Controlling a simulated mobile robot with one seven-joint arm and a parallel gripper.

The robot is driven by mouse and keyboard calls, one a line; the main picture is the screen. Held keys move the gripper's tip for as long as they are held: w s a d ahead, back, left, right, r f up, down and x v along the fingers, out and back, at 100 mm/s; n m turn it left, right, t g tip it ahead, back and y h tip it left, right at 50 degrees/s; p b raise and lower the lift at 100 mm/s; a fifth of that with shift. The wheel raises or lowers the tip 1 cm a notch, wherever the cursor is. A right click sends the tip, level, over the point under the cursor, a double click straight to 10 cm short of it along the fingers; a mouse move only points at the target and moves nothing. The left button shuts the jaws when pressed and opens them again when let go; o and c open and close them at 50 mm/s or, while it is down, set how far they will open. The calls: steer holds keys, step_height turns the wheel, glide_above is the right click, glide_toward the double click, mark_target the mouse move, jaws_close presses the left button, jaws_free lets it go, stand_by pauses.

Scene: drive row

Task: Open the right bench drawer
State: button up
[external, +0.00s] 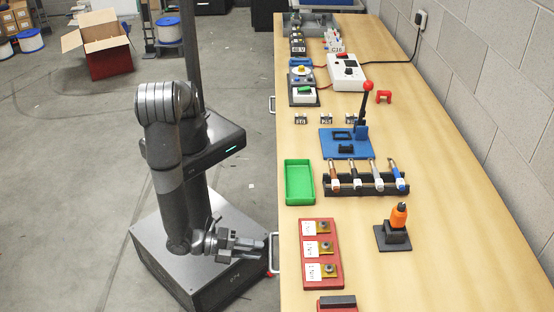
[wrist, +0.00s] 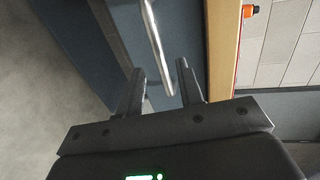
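The near drawer handle (external: 273,254) is a pale upright bar at the bench's left side in the external view, beside my gripper (external: 256,242). In the wrist view the handle (wrist: 157,45) is a shiny metal bar on a blue-grey front (wrist: 185,30). Its lower end lies between the two fingertips of my gripper (wrist: 160,75). The fingers are apart, with gaps on both sides of the bar. A second, farther handle (external: 272,104) shows up the same bench side. The drawer fronts are mostly hidden in the external view.
The wooden bench (external: 450,220) carries a green tray (external: 299,182), a red block with labelled cards (external: 320,253), a blue stand (external: 345,147) and an orange-handled tool (external: 398,215). A cardboard box (external: 100,42) stands on the floor at the back left. Floor left of my base is clear.

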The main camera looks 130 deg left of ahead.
steer(key=shift+x, duration=1.95)
steer(key=shift+c, duration=0.4)
jaws_close()
